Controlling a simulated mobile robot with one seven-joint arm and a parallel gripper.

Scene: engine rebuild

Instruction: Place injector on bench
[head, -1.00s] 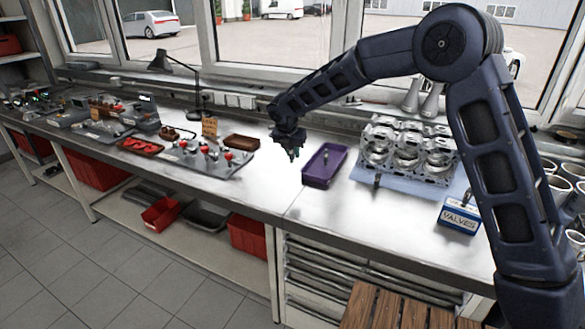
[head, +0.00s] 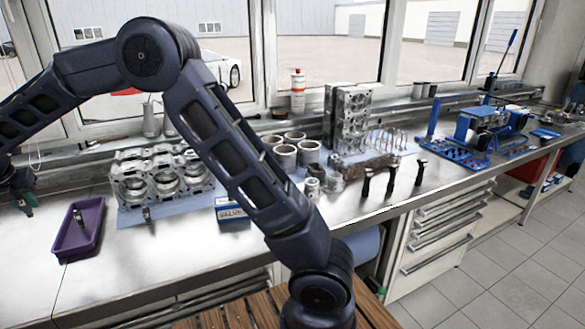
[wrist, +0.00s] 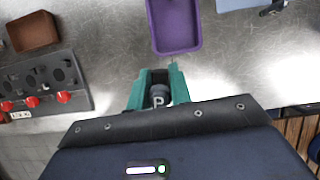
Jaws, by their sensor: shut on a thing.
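My gripper (wrist: 157,88) has its green fingers shut on a small dark, round-ended part, likely the injector (wrist: 158,97). Most of the part is hidden between the fingers. In the head view my gripper (head: 24,200) is at the left edge, above the bench (head: 130,258), left of a purple tray (head: 96,235). The wrist view shows the tray (wrist: 152,30) just beyond the fingertips, with bare bench around the gripper.
A cylinder head (head: 160,178) lies on a blue mat right of the tray, with a blue valves box (head: 230,208) beside it. In the wrist view, a brown tray (wrist: 33,31) and a grey panel with red knobs (wrist: 40,85) are at left. Bench left of the purple tray is clear.

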